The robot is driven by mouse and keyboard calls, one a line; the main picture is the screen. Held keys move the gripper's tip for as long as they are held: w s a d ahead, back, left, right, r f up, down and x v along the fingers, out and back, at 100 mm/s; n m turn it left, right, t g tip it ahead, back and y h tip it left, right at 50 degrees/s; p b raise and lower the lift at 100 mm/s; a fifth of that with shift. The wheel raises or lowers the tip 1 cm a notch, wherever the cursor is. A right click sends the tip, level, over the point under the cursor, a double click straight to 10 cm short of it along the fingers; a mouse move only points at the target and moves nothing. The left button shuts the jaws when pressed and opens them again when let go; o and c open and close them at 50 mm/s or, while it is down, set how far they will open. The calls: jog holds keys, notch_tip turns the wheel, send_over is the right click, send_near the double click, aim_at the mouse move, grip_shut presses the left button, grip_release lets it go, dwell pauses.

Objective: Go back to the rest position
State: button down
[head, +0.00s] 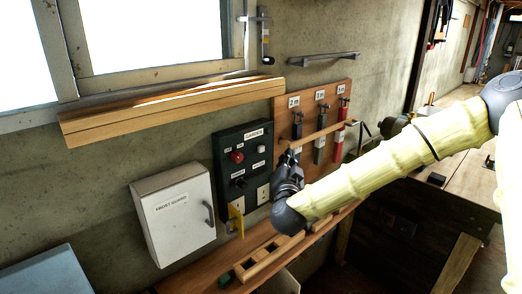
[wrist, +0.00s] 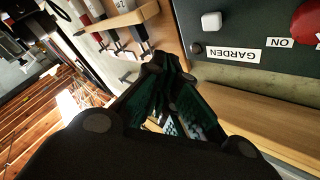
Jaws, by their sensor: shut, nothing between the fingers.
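My gripper (head: 289,163) is shut and empty at the end of my arm. In the head view it is in front of the wall, between the dark GARDEN control panel (head: 229,143) and the wooden rack with labelled tools (head: 284,99). In the wrist view the closed fingers (wrist: 168,68) point at the gap between the rack (wrist: 128,17) and the panel (wrist: 240,57). I cannot tell whether the fingertips touch anything. The panel has a red button (head: 237,157) labelled ON.
Below runs a wooden shelf (head: 205,275) with a slotted wooden holder (head: 262,262). A workbench (head: 457,185) stands right, partly behind my arm. A window ledge (head: 170,112) juts out above.

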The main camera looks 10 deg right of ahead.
jog(key=s+a+f+n+g+y, duration=0.25)
jog(key=s+f, duration=0.35)
jog(key=f, duration=0.6)
jog(key=s+a+f+n+g+y, duration=0.25)
jog(key=s+f, duration=0.25)
jog(key=f, duration=0.7)
jog(key=s+a+f+n+g+y, duration=0.15)
jog(key=s+f+g, duration=0.35)
jog(key=f, duration=0.7)
jog(key=s+d+f+n+g, duration=0.1)
jog(key=s+d+f+g, duration=0.1)
jog(key=s+f, duration=0.45)
jog(key=s+d+f+n+g, duration=0.15)
jog(key=s+f, duration=0.25)
jog(key=s, duration=0.6)
jog(key=s+d+f+g+h, duration=0.1)
jog(key=s+d+f+g, duration=0.1)
jog(key=s, duration=0.6)
jog(key=s+d+f+g+h, duration=0.1)
jog(key=s+d+f+g, duration=0.2)
jog(key=s, duration=0.6)
jog(key=shift+s+d+f+g, duration=0.2)
jog(key=shift+d+g, duration=0.15)
jog(key=shift+d, duration=0.7)
jog(key=shift+h, duration=0.25)
